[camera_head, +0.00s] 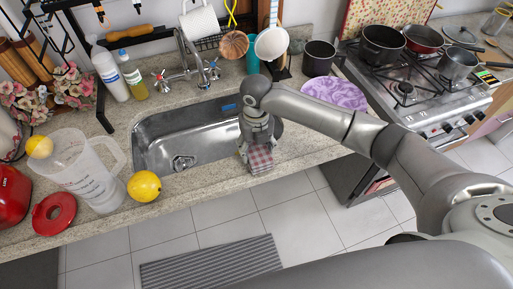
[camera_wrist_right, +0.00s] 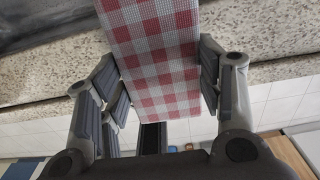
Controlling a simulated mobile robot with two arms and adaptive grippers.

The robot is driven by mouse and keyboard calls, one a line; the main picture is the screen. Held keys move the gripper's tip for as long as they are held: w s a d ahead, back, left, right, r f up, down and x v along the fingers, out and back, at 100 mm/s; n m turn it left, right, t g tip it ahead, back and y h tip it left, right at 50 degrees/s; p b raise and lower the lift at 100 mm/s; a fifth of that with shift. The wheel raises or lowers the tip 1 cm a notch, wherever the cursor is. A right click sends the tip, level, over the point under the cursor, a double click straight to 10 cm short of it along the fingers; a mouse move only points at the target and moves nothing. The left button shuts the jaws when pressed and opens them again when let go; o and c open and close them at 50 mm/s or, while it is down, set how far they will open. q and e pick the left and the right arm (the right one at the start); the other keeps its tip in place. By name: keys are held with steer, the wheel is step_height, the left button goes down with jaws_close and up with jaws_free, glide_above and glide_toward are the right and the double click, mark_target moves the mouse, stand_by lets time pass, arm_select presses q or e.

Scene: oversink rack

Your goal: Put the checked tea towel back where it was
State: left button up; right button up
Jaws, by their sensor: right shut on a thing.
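The red-and-white checked tea towel (camera_head: 261,160) is at the right end of the sink, by the counter's front edge. My right gripper (camera_head: 257,145) is shut on it from above, and the towel's lower part shows below the fingers. In the right wrist view the towel (camera_wrist_right: 158,35) is flat and folded between the two fingers of the gripper (camera_wrist_right: 162,78). I cannot tell whether the towel touches the counter. My left gripper is not in view.
The steel sink (camera_head: 160,150) is left of the gripper. A purple patterned plate (camera_head: 336,93) and the stove (camera_head: 420,95) are to the right. Bare counter (camera_head: 300,143) lies right of the towel.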

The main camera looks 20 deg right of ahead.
mark_target(256, 149)
steer(key=shift+f, duration=0.45)
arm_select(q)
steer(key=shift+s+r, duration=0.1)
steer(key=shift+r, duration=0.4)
arm_select(e)
steer(key=shift+f, duration=0.35)
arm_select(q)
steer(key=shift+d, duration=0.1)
arm_select(e)
steer(key=o, duration=0.9)
arm_select(q)
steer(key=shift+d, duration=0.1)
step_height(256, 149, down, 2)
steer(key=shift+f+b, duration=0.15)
steer(key=shift+b, duration=0.9)
arm_select(e)
step_height(256, 149, up, 12)
steer(key=shift+r, duration=0.1)
